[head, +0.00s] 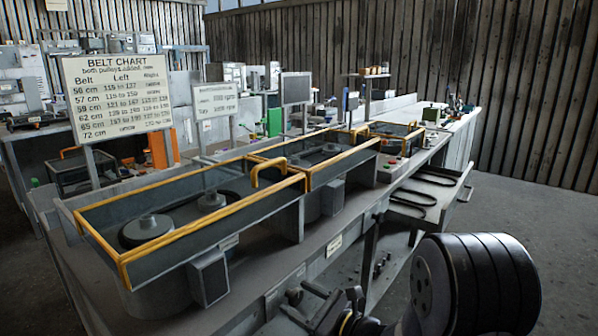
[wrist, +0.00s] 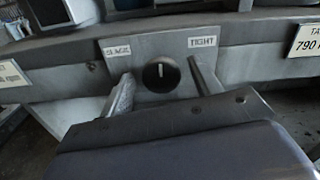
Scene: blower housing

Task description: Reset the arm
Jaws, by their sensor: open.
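My gripper (wrist: 160,70) is open in the wrist view. Its two fingers stand apart, one on each side of a black round knob (wrist: 161,77), with a gap visible on both sides. The knob sits on a grey plate (wrist: 222,50) labelled SLACK on the left and TIGHT on the right. Its white mark points up, between the two labels. In the head view, dark parts of my arm (head: 345,312) show at the bottom, beside the bench front; the fingers cannot be made out clearly there.
A long grey bench carries yellow-railed housings (head: 200,234) with pulleys inside. A BELT CHART sign (head: 117,92) stands at the left. An open drawer (head: 420,203) with dark belts juts out from the bench at the right. The floor (head: 540,215) at far right is clear.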

